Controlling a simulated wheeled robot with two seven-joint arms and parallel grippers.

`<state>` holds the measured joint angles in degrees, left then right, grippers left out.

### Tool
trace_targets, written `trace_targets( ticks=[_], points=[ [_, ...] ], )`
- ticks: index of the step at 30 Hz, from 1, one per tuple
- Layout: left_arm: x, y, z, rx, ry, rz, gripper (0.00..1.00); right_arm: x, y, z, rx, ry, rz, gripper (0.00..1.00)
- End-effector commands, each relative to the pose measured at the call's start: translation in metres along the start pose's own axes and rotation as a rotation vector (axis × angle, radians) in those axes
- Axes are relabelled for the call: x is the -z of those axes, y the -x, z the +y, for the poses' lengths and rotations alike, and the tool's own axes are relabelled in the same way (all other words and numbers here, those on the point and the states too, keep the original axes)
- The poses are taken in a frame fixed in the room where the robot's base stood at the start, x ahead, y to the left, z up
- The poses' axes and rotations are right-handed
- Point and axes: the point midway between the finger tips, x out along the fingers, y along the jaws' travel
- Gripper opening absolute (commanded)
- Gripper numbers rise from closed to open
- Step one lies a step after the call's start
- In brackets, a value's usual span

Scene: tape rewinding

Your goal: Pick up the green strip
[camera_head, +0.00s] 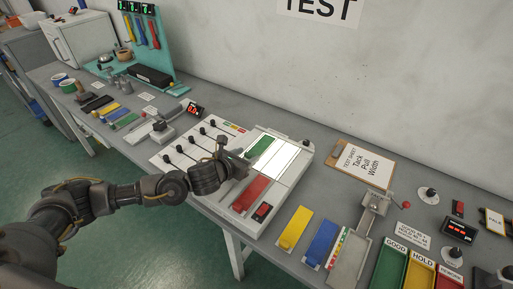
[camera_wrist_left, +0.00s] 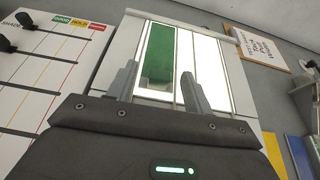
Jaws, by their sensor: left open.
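The green strip (camera_head: 262,147) lies on the left side of the bright white lit panel (camera_head: 287,158) of a light-coloured device on the table. In the left wrist view the green strip (camera_wrist_left: 159,52) lies lengthwise ahead, between the lines of my two fingers. My left gripper (camera_head: 237,158) is open and empty, just in front of the panel at the strip's near end. Its fingers also show in the left wrist view (camera_wrist_left: 158,80), one on each side of the strip's near end. I cannot tell its exact height above the panel. My right gripper is not in view.
A red block (camera_head: 250,192) sits at the device's front, below my gripper. A panel with black sliders (camera_head: 190,149) stands left. Yellow (camera_head: 294,228) and blue (camera_head: 322,243) pieces lie right, near the table's front edge. A clipboard (camera_head: 363,165) lies behind them.

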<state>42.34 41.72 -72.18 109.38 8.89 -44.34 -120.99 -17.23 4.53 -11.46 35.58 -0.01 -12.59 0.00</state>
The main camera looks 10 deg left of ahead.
Motion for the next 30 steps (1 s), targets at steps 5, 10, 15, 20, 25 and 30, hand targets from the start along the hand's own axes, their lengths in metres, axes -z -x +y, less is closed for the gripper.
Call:
trace_targets(
  ticks=[5,10,15,20,25,30],
  points=[
    [0.0009,-0.0051,0.0001,0.0,0.0,0.001,0.51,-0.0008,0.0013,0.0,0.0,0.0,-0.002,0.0],
    [0.0009,-0.0049,0.0001,0.0,0.0,0.001,0.46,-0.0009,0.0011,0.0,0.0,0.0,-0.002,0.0],
    [0.0008,-0.0048,0.0001,0.0,0.0,0.001,0.23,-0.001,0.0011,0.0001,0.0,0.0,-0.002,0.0],
    [0.0007,-0.0047,0.0001,0.0,0.0,0.001,0.03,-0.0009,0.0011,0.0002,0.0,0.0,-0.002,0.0],
    [0.0005,-0.0046,0.0002,0.0,0.0,0.0,0.03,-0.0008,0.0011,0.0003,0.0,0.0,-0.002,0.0],
    [-0.0035,-0.0033,0.0003,0.0,0.002,-0.002,0.02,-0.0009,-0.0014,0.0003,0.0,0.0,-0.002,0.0]
  ],
)
